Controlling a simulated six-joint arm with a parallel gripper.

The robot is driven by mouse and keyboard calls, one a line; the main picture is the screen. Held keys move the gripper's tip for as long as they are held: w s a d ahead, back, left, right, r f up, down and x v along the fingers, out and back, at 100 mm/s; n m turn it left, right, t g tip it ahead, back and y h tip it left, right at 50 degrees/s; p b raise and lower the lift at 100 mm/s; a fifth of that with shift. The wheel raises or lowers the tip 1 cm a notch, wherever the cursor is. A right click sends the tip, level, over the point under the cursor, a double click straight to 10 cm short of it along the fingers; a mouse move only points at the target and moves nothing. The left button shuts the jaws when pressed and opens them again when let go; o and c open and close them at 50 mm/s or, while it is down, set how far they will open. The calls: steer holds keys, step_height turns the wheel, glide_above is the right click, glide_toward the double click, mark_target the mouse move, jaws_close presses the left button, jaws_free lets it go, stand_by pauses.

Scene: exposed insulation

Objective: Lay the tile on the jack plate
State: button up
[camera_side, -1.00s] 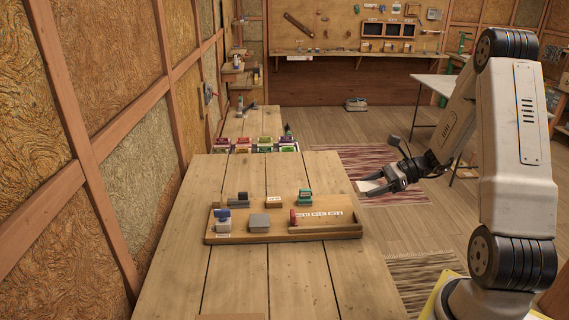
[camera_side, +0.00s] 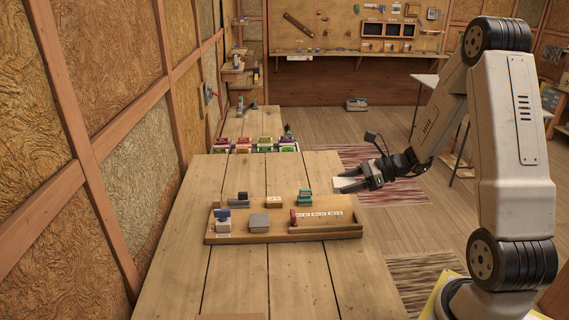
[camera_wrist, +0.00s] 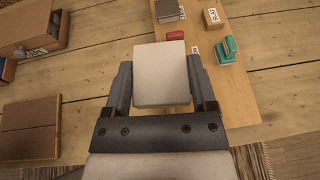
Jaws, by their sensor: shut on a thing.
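My gripper (camera_side: 361,183) is shut on a pale, flat tile (camera_side: 349,184), held in the air at the right edge of the bench. In the wrist view the tile (camera_wrist: 161,74) sits between the two fingers of my gripper (camera_wrist: 162,90), its face to the camera. A grey, flat-topped square block (camera_side: 258,222) stands on the wooden tray and looks like the jack plate. In the wrist view this grey block (camera_wrist: 170,10) shows at the top, beyond the tile and apart from it. The tile hides part of the tray there.
The wooden tray (camera_side: 270,237) also carries a red piece (camera_side: 293,217), a teal piece (camera_side: 305,197), a small labelled block (camera_side: 273,201) and a blue-and-white piece (camera_side: 222,220). In the wrist view, an open box (camera_wrist: 62,30) and a brown panel (camera_wrist: 30,130) lie left.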

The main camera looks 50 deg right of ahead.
steer(key=w+a+m+t+h, duration=0.1)
steer(key=a, duration=0.6)
steer(key=w+a+r+m+t+h, duration=0.1)
steer(key=w+a+m+h, duration=0.1)
steer(key=a, duration=0.5)
steer(key=shift+w+r+m+h, duration=0.25)
steer(key=shift+w+m+h, duration=0.05)
steer(key=shift+w+a, duration=0.1)
glide_above(263, 221)
steer(key=s, duration=0.2)
steer(key=f, duration=0.8)
steer(key=shift+w, duration=0.25)
steer(key=shift+w+f, duration=0.6)
steer(key=shift+f, duration=0.05)
